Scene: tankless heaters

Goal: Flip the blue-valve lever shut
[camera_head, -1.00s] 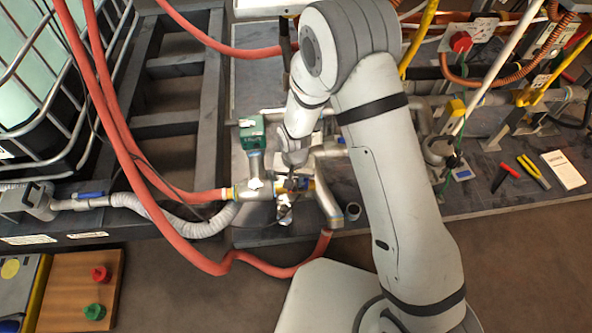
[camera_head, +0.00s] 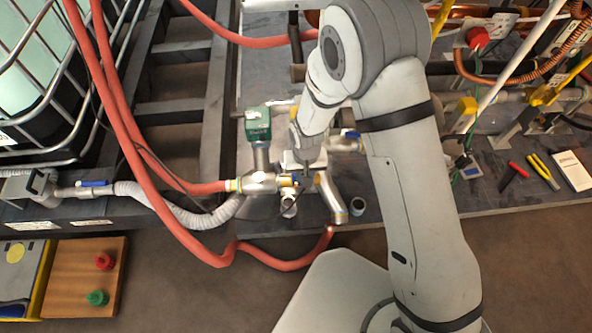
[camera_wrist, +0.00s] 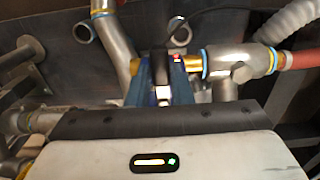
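A small brass-coloured valve with blue parts sits in the pipe run at the middle of the head view, by my gripper (camera_head: 304,176). The blue parts (camera_wrist: 181,84) show in the wrist view just past my gripper's body, beside the brass section (camera_wrist: 192,62). A dark upright piece stands in front of the blue there. I cannot tell whether it is a finger or part of the lever. My gripper is right at the valve, but its fingers are mostly hidden, so grip and contact are unclear. Another blue lever (camera_head: 93,184) lies along the pipe at the left.
A green box (camera_head: 257,124) stands on the pipe left of my gripper. Red hoses (camera_head: 128,150) and a grey corrugated hose (camera_head: 165,203) run close by. A bent pipe (camera_head: 331,203) is just right of the valve. Pliers (camera_head: 543,171) lie at the right. The floor in front is open.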

